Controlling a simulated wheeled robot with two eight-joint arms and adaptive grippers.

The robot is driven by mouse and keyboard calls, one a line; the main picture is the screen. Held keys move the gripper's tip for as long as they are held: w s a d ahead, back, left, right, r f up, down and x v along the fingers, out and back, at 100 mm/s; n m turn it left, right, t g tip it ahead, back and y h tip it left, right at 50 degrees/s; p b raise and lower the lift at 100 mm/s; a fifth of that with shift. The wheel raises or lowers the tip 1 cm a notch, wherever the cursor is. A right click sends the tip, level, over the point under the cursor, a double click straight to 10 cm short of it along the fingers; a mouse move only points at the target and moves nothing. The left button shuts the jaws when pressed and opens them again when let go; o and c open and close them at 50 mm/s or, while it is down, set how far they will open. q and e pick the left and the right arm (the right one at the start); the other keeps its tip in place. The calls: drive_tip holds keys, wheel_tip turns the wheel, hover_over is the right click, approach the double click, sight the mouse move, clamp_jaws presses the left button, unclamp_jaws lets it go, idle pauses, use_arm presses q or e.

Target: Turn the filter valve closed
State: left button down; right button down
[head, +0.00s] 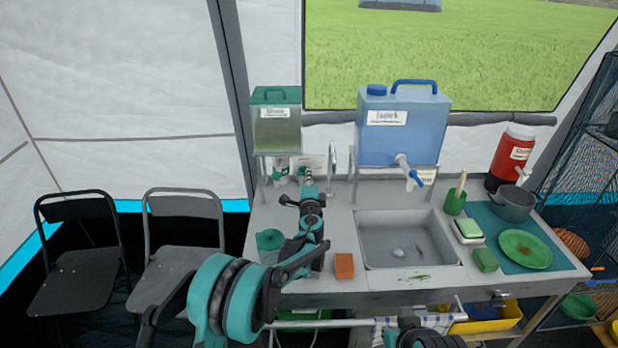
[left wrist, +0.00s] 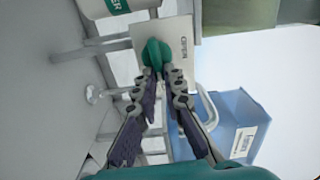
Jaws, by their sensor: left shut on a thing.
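The filter valve's green handle (left wrist: 156,54) stands in front of a white card (left wrist: 178,45) with lettering that looks like "OPEN", in the left wrist view. My left gripper (left wrist: 163,78) is shut on this handle, its two fingers on either side of the handle's near end. In the head view my left gripper (head: 308,183) is at the back of the counter, below the green-lidded tank (head: 277,128), and hides most of the valve.
A blue water container (head: 402,125) stands on a rack behind the sink (head: 408,240), with a faucet (head: 332,170) just right of my gripper. An orange block (head: 344,266) lies at the counter's front. Two folding chairs (head: 85,270) stand at left.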

use_arm(q)
drive_tip(key=shift+f+m, duration=0.1)
drive_tip(key=shift+m, duration=0.3)
drive_tip(key=c, duration=1.6)
unclamp_jaws()
drive_tip(key=s, duration=1.2)
